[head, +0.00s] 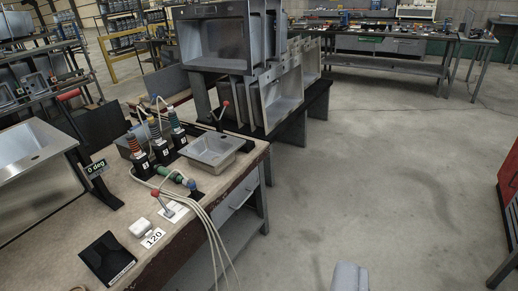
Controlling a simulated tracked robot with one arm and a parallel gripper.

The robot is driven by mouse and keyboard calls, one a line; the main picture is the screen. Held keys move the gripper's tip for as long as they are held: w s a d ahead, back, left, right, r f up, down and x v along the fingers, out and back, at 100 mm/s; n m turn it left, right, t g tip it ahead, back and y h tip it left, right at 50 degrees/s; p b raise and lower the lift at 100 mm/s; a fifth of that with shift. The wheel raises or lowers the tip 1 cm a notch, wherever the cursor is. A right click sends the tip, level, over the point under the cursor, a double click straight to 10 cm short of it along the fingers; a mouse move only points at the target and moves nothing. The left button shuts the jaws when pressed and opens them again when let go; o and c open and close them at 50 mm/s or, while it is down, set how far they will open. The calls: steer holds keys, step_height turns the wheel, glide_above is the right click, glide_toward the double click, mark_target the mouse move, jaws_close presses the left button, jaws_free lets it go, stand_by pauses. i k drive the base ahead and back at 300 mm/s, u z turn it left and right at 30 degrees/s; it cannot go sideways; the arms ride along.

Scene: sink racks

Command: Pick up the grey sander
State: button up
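I cannot make out a grey sander for certain in the head view. A pale grey rounded block (349,277) shows at the bottom edge, right of centre, cut off by the frame; I cannot tell whether it is part of me. No gripper fingers are visible. On the near workbench (108,220) stand several black holders with red-ringed plugs (157,145), a shallow metal tray (213,150), a black flat box (107,258) and a small white object (141,227) beside a "120" label (153,238).
Metal sinks (216,45) stand on a dark rack behind the bench. Pale cables (214,232) hang over the bench's front edge. A long bench (385,64) with small items is at the back. A red cabinet (509,180) is at the right edge. The concrete floor between is clear.

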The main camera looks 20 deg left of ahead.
mark_target(159, 144)
steer(key=i, duration=2.2)
steer(key=u, duration=2.25)
steer(key=i, duration=1)
